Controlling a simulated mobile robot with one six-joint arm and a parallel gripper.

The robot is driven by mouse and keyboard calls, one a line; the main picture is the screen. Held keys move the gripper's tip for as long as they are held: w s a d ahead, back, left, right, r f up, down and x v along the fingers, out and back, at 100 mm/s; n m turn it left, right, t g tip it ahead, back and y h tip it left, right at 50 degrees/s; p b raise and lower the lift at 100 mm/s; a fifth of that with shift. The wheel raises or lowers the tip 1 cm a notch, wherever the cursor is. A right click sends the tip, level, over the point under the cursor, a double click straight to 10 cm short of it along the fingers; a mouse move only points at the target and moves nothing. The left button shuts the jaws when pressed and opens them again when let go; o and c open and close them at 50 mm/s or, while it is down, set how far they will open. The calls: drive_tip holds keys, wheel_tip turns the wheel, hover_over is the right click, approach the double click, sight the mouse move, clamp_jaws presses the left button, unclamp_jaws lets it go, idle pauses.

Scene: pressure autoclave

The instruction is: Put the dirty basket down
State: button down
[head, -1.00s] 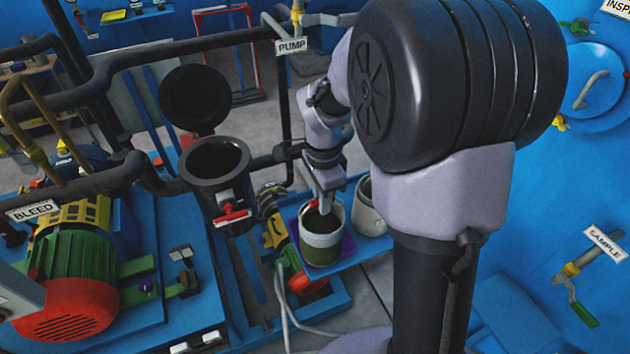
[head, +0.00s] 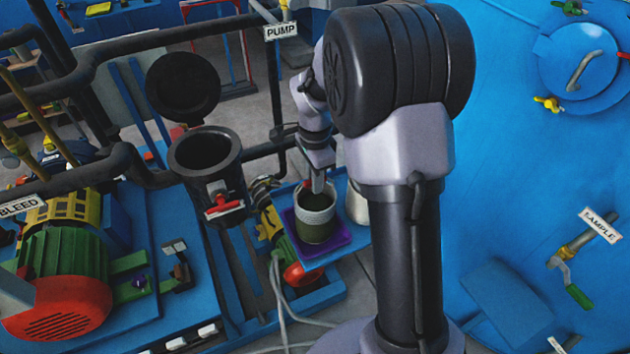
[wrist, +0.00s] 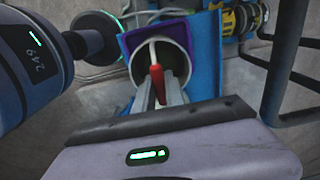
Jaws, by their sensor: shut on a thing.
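The dirty basket (head: 316,218), a pale-rimmed cylinder with an olive-green lower part, is upright at the purple tray (head: 343,243). It appears to stand in the tray, but whether its bottom touches is hidden. My gripper (head: 318,184) is above the basket's mouth. In the wrist view, my gripper (wrist: 159,92) is shut on the basket's red handle (wrist: 157,78). The basket's pale rim (wrist: 184,48) shows there beyond the fingers, with the purple tray (wrist: 128,43) around it.
A pale container (head: 357,206) stands close to the basket's right on the blue shelf (head: 350,252). The black strainer pot (head: 206,157) is open at the left, with its round lid (head: 183,87) swung up behind. Dark pipes and the PUMP sign (head: 282,31) are nearby.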

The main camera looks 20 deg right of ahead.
drive_tip(key=shift+f, duration=0.15)
drive_tip(key=c, duration=1.4)
unclamp_jaws()
